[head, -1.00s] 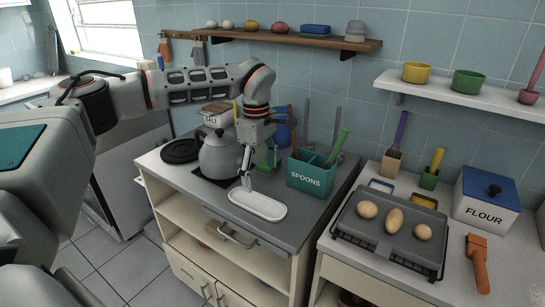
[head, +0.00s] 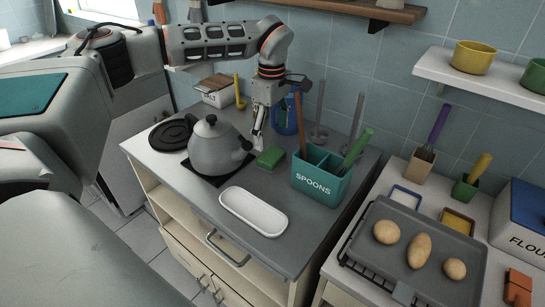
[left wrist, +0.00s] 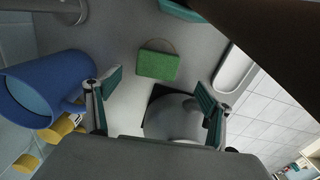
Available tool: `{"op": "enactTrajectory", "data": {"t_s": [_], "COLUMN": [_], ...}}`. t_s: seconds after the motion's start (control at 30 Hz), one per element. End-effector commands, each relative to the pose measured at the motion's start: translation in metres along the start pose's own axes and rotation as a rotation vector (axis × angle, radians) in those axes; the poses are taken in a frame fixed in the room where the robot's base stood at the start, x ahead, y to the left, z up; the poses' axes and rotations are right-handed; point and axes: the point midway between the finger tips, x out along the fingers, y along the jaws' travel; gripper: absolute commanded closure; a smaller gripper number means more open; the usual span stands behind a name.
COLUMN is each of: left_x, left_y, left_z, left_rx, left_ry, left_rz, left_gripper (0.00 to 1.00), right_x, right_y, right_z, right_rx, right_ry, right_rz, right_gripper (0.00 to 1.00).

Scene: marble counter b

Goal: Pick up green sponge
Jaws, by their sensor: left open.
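The green sponge (head: 270,158) lies on the grey counter between the kettle and the spoons holder. It also shows in the left wrist view (left wrist: 158,65), lying flat ahead of the fingers. My left gripper (head: 260,125) hangs above the counter, behind the sponge in the head view and apart from it. In the left wrist view my left gripper (left wrist: 153,95) is open, its two teal-padded fingers wide apart with nothing held. My right gripper is in neither view.
A grey kettle (head: 212,150) stands left of the sponge, and the teal spoons holder (head: 320,185) stands to its right. A white tray (head: 253,211) lies in front. A blue mug (left wrist: 40,88) is close beside the left fingers in the wrist view.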

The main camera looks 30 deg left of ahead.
Motion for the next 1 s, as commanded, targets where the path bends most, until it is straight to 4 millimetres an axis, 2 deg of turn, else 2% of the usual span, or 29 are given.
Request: {"op": "enactTrajectory", "data": {"t_s": [0.03, 0.13, 0.47, 0.73, 0.83, 1.0], "left_x": [0.011, 0.026, 0.046, 0.083, 0.090, 0.090], "left_y": [-0.001, -0.001, 0.001, 0.004, 0.004, 0.004], "left_z": [0.000, 0.000, -0.001, -0.004, -0.004, -0.004], "left_rx": [0.000, -0.001, 0.000, 0.000, 0.000, 0.000], "left_ry": [0.000, 0.000, -0.001, -0.001, -0.001, -0.001], "left_rz": [-0.003, -0.003, 0.000, -0.001, 0.000, 0.001], "left_gripper": [0.19, 0.19, 0.19, 0.19, 0.19, 0.19], "right_x": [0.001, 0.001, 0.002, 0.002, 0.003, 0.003], "right_y": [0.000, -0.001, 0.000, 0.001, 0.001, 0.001], "right_z": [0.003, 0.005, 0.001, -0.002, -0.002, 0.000], "right_rx": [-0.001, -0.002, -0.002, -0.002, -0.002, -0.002], "right_ry": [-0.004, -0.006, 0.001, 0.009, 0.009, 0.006], "right_rz": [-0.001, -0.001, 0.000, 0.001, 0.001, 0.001], "right_gripper": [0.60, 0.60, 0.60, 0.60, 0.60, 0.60]}}
